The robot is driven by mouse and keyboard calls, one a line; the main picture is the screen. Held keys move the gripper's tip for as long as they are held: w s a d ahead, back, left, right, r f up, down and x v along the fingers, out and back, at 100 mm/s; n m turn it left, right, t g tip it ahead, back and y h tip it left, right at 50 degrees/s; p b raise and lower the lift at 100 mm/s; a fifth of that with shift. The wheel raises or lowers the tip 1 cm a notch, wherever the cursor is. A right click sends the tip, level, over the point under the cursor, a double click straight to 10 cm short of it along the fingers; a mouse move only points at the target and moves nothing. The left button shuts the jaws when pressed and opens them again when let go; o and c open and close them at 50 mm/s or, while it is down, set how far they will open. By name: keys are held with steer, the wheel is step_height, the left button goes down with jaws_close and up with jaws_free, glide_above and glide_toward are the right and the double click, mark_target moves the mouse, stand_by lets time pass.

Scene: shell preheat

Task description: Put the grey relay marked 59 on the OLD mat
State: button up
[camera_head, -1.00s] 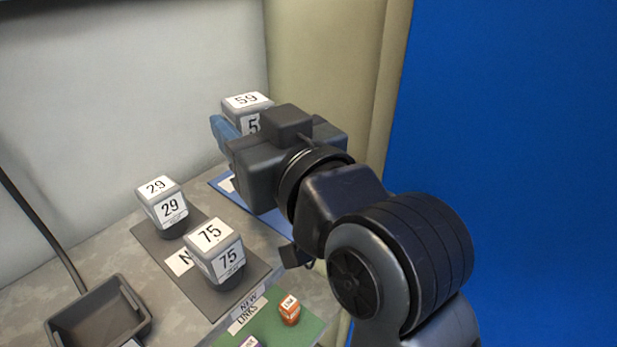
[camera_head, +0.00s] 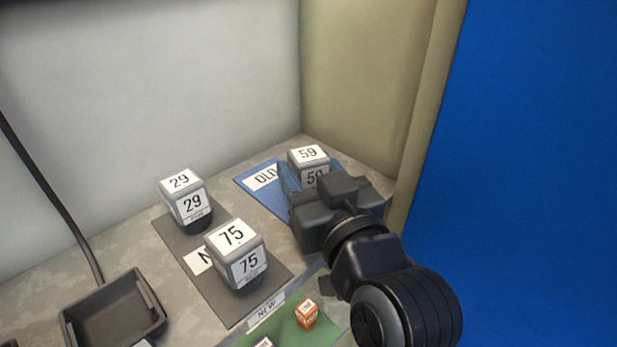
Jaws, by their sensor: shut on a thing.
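The grey relay marked 59 (camera_head: 309,155) is at the back right in the head view, with its top and part of its front label showing. My gripper (camera_head: 294,182) is shut on it, a blue finger showing at its left side. The blue OLD mat (camera_head: 246,183) lies under and to the left of the relay, its OLD label in plain view. The relay appears over the right part of this mat. Its lower part is hidden by my gripper, so I cannot tell whether it touches the mat.
A grey mat (camera_head: 222,304) in front holds relay 29 (camera_head: 187,201) and relay 75 (camera_head: 236,254). A dark empty-looking tray (camera_head: 112,310) stands at front left. Walls close the back and right.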

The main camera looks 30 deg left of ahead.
steer(key=shift+f, duration=0.5)
steer(key=shift+f, duration=0.2)
steer(key=o, duration=1.1)
steer(key=shift+r, duration=0.1)
steer(key=shift+s+r, duration=0.1)
steer(key=b+v, duration=0.1)
steer(key=v, duration=1.1)
steer(key=shift+b, duration=0.35)
